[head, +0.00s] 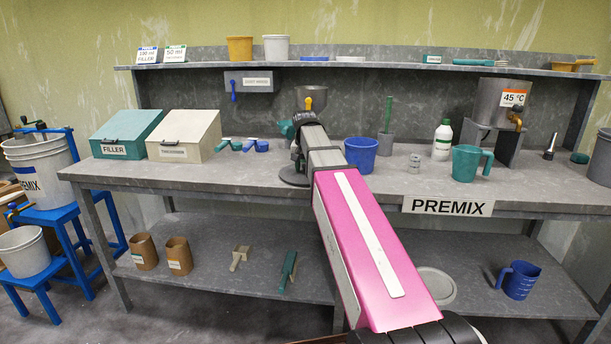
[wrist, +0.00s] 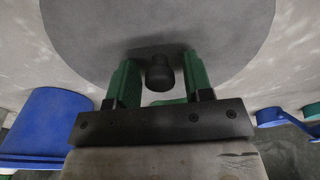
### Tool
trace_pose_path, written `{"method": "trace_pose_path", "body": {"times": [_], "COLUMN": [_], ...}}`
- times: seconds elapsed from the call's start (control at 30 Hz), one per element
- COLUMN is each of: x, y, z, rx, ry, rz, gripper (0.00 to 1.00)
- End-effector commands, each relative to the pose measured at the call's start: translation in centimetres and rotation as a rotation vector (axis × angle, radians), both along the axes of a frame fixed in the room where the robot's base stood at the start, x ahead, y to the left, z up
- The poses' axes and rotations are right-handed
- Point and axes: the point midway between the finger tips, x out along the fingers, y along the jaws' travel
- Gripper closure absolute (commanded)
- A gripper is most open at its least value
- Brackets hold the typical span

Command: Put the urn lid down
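The urn lid is a dark grey disc (head: 292,177) that appears to lie flat on the bench top, partly hidden by my arm. In the wrist view the lid (wrist: 215,30) fills the upper middle, with its black knob (wrist: 160,73) standing up. My gripper (wrist: 159,78) is over the lid, its green fingers on either side of the knob. A narrow gap shows between each finger and the knob, so the gripper looks open around it. The urn (head: 500,100), a grey metal vessel marked 45 °C, stands on a stand at the right of the bench.
A blue pail (head: 361,154) stands close right of my gripper. Blue scoops (head: 255,146) and a white bin (head: 184,136) are to the left. A teal jug (head: 467,163) and a white bottle (head: 442,140) stand farther right. The bench front left (head: 180,175) is clear.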

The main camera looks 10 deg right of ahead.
Motion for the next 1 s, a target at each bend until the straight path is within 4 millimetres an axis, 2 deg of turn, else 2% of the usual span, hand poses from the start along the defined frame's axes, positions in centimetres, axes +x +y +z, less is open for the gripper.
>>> {"method": "trace_pose_path", "body": {"times": [0.03, 0.1, 0.2, 0.47, 0.63, 0.87, 1.0], "x": [0.0, 0.0, 0.0, 0.0, 0.0, 0.1, -1.5], "y": [0.0, 0.0, 0.0, 0.0, 0.0, 0.0, 2.3], "z": [0.0, 0.0, 0.0, 0.1, 0.9, 3.9, 5.7], "rx": [0.000, 0.000, 0.000, 0.000, 0.000, 0.000, 0.000], "ry": [0.000, 0.000, 0.000, 0.000, 0.000, -0.002, -0.001], "rz": [0.000, 0.000, 0.000, 0.000, 0.000, 0.000, 0.004], "gripper": [0.71, 0.94, 1.00, 1.00, 1.00, 1.00, 1.00]}}
